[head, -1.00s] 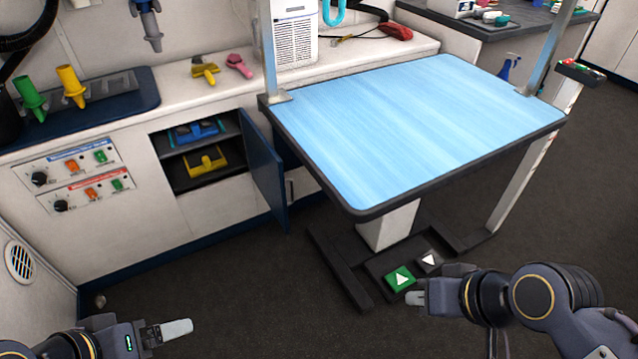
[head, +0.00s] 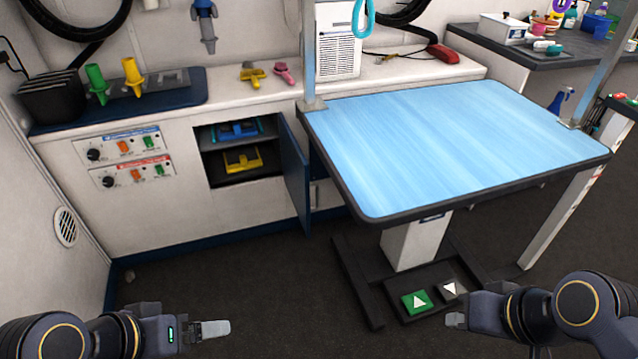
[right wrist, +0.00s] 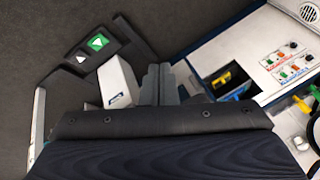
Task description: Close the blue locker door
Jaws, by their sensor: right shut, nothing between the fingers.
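The blue locker door (head: 295,174) stands open, swung out from the right side of the locker opening (head: 238,152) in the white cabinet. Inside the locker are a blue item (head: 240,130) on the upper shelf and a yellow item (head: 242,159) below. My right gripper (head: 456,319) is shut and empty, low at the right in the head view, apart from the door and in front of the table's foot. In the right wrist view its fingers (right wrist: 159,84) show at the middle. My left gripper (head: 217,328) is low at the left, apart from the door; its finger gap is unclear.
The grooming table with a light blue top (head: 450,140) stands close to the right of the door. Its base carries a green pedal (head: 416,301). A control panel (head: 125,155) is left of the locker. The dark floor before the cabinet is clear.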

